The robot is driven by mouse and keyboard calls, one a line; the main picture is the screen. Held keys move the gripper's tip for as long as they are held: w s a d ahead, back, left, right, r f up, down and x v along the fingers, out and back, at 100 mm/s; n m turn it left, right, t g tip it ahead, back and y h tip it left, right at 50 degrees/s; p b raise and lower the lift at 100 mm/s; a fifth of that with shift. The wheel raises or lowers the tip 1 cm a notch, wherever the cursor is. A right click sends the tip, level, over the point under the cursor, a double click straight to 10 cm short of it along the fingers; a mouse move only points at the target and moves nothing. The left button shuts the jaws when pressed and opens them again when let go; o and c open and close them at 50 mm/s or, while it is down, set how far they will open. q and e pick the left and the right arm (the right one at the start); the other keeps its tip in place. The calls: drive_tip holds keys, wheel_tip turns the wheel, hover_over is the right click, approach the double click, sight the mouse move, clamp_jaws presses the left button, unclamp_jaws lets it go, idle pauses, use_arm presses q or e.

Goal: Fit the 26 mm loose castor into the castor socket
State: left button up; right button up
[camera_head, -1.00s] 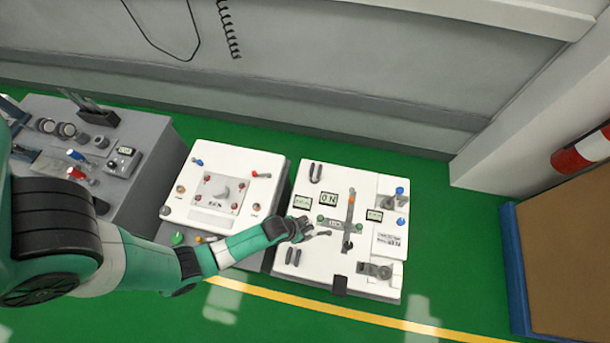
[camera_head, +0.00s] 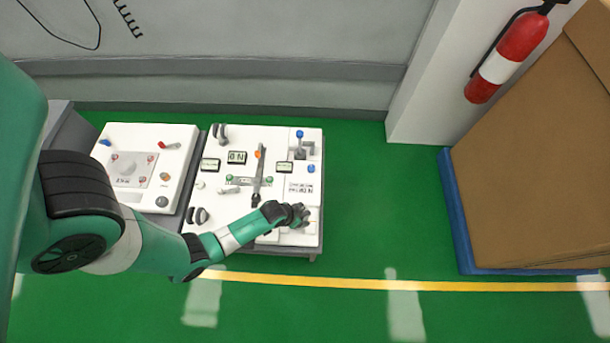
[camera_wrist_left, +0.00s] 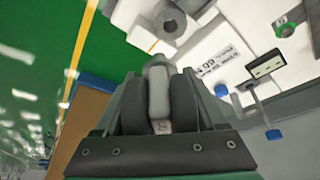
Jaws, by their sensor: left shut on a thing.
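My left gripper (camera_head: 296,214) is over the front right corner of the white-topped cart (camera_head: 250,146). In the wrist view its jaws (camera_wrist_left: 158,104) are shut on a grey, rounded piece, the loose castor (camera_wrist_left: 158,88). The castor sticks out past the fingers; its far end and size mark cannot be made out. A grey block with a round opening, apparently the castor socket (camera_wrist_left: 168,20), lies ahead and above the castor in the wrist view, apart from it there. In the head view the gripper largely covers that corner. My right gripper is not in view.
The cart top carries a long grey lever (camera_head: 258,175), small displays (camera_head: 236,157) and blue-knobbed parts (camera_head: 299,135). A second white-topped cart (camera_head: 150,135) stands to the left. A cardboard box (camera_head: 540,170) on a blue base and a fire extinguisher (camera_head: 520,38) are at right. Green floor between is clear.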

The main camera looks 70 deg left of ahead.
use_arm(q)
drive_tip(key=shift+s+a+f+b, duration=0.55)
drive_tip(key=shift+s+a+f, duration=0.2)
drive_tip(key=shift+a+f, duration=0.25)
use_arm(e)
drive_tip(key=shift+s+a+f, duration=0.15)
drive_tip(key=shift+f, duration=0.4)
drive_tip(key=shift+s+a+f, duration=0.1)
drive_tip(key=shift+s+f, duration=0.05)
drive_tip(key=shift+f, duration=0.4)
use_arm(q)
drive_tip(key=shift+d, duration=0.1)
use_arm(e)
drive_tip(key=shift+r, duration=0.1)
use_arm(q)
drive_tip(key=shift+f+b, duration=2.95)
drive_tip(key=shift+f, duration=0.6)
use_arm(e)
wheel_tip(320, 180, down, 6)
use_arm(q)
drive_tip(key=o, duration=1.3)
